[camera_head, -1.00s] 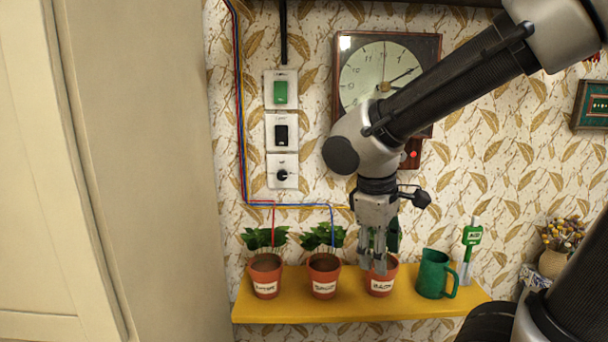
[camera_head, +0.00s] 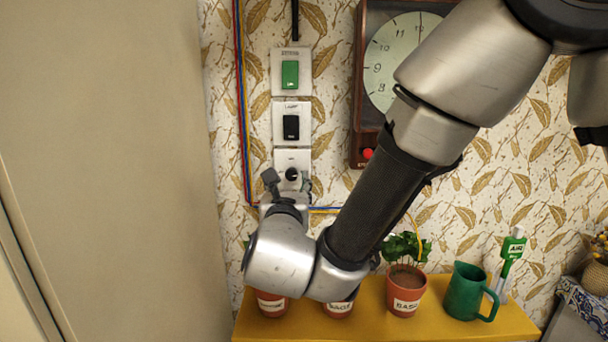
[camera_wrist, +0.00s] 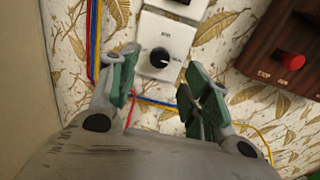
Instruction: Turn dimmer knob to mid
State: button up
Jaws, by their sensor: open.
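The dimmer knob (camera_head: 292,174) is a small black knob on a white wall plate, the lowest of three stacked plates. In the wrist view the knob (camera_wrist: 159,57) sits on its white plate (camera_wrist: 176,36), ahead of the gap between my fingers. My gripper (camera_wrist: 160,85) is open and empty, with one green-padded finger on each side. In the head view my gripper (camera_head: 288,185) is just below the knob, partly hidden by my wrist. I cannot tell how far the fingertips are from the wall.
Above are a black switch (camera_head: 291,127) and a green switch (camera_head: 290,75). Coloured wires (camera_head: 242,110) run left of the plates. A clock (camera_head: 400,60) with a red button (camera_head: 367,154) hangs right. Below, a yellow shelf (camera_head: 420,325) holds pots and a green jug (camera_head: 467,292).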

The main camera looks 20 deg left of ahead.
aim_at(292, 175)
jog(key=x, duration=0.7)
jog(key=c, duration=1)
